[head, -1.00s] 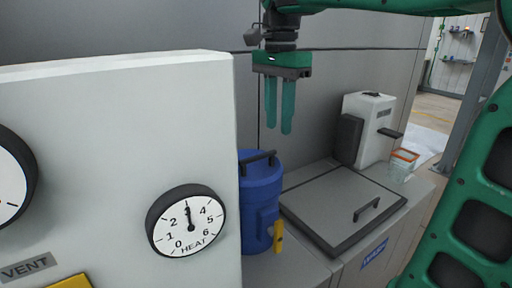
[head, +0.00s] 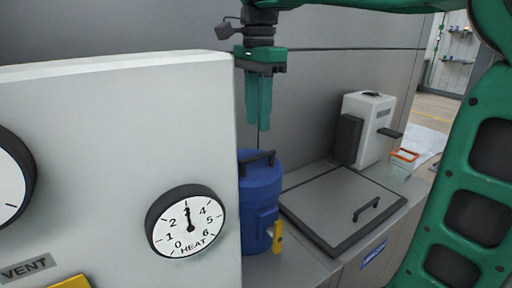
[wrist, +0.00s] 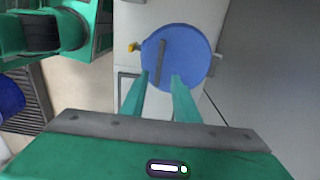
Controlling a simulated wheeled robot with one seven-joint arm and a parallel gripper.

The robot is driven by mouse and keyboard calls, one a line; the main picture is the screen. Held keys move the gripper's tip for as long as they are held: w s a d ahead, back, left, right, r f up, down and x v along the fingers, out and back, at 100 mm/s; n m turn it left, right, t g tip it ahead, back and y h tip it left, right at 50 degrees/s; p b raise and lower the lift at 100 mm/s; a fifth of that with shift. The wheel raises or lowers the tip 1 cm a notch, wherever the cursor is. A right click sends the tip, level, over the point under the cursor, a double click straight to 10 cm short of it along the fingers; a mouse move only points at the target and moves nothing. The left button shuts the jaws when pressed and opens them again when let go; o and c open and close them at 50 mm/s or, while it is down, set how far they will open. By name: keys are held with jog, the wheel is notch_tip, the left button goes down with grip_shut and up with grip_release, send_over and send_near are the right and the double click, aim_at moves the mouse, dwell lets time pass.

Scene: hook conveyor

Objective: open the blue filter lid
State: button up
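The blue filter (head: 260,205) is an upright canister on the counter, partly hidden by the white panel. Its round blue lid (head: 246,166) is on top and carries a dark bar handle (head: 258,157). In the wrist view the lid (wrist: 190,62) is seen from above, with the handle (wrist: 162,62) across it. My gripper (head: 258,128) hangs above the lid, fingers pointing down, not touching it. The wrist view shows the two green fingers (wrist: 157,82) apart with nothing between them. A yellow tap (head: 278,237) sits low on the canister's front.
A white panel with a HEAT dial (head: 186,221) stands left of the filter. A grey hatch with a handle (head: 335,237) is right of it. A white machine (head: 369,128) and a clear container (head: 401,165) stand further back.

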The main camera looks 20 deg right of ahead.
aim_at(258, 155)
notch_tip(258, 155, down, 8)
jog(key=shift+f, duration=0.2)
dwell(0.3)
grip_shut()
